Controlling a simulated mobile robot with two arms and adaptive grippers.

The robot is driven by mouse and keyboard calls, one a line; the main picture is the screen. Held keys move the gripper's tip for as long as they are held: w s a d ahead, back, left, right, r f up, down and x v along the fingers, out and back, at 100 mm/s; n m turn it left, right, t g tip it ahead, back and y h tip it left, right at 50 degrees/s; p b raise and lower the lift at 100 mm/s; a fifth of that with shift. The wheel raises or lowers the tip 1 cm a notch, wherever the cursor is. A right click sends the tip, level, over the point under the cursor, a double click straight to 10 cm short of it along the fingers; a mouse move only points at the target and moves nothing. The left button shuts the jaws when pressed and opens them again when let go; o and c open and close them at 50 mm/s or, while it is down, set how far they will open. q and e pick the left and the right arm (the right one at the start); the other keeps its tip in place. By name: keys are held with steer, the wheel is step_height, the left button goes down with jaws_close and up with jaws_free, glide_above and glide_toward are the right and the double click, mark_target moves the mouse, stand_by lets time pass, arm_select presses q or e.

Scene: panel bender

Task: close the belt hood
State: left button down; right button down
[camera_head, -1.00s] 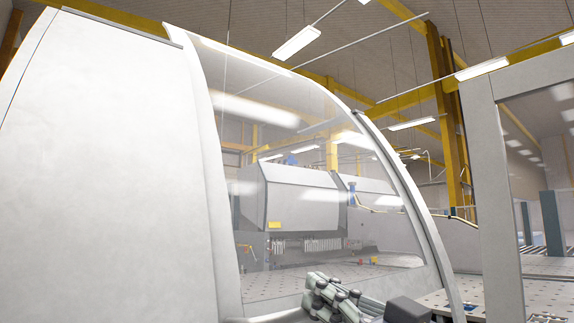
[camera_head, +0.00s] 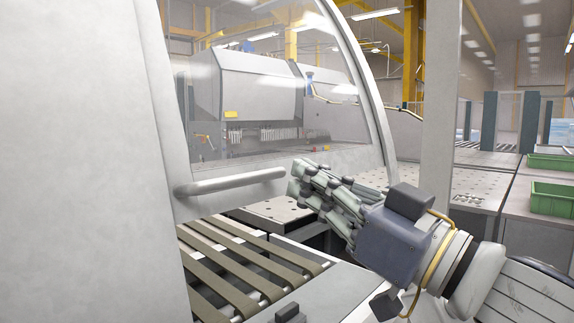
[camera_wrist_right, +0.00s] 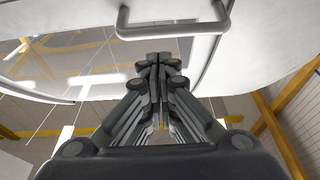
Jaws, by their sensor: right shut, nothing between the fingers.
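The belt hood is a large white curved cover with a clear window; its white frame (camera_head: 205,120) fills the left and middle of the head view. It is raised, with a gap between its lower edge and the belts (camera_head: 235,270). A grey bar handle (camera_head: 230,182) sits along its lower edge; the handle also shows at the top of the right wrist view (camera_wrist_right: 172,30). My right gripper (camera_head: 297,180) is shut and empty. Its tips are close to the handle's right end in the head view; contact cannot be told. My left gripper is not in view.
A perforated table (camera_head: 475,187) lies to the right of the hood. Green bins (camera_head: 552,198) stand at the far right. A pale upright post (camera_head: 440,95) rises behind my right arm. The panel bender (camera_head: 250,90) shows through the window.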

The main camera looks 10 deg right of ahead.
steer(key=w+d+r+m+g+h+p, duration=0.25)
steer(key=w+r+h+p, duration=0.3)
steer(key=w+r, duration=0.3)
steer(key=s+a+r+n+g+p, duration=0.3)
steer(key=s+a+r+g+p, duration=0.15)
steer(key=r+g, duration=0.2)
steer(key=shift+h, duration=0.45)
steer(key=shift+w+a+f+p, duration=0.5)
steer(key=shift+w+f+p, duration=0.3)
steer(key=shift+f, duration=1)
steer(key=shift+w+a+f+p, duration=0.45)
steer(key=shift+w+f+p, duration=0.3)
steer(key=shift+f, duration=1)
steer(key=shift+w+a+f+p, duration=0.6)
steer(key=shift+f+p, duration=0.25)
steer(key=shift+f, duration=0.95)
steer(key=shift+w, duration=0.1)
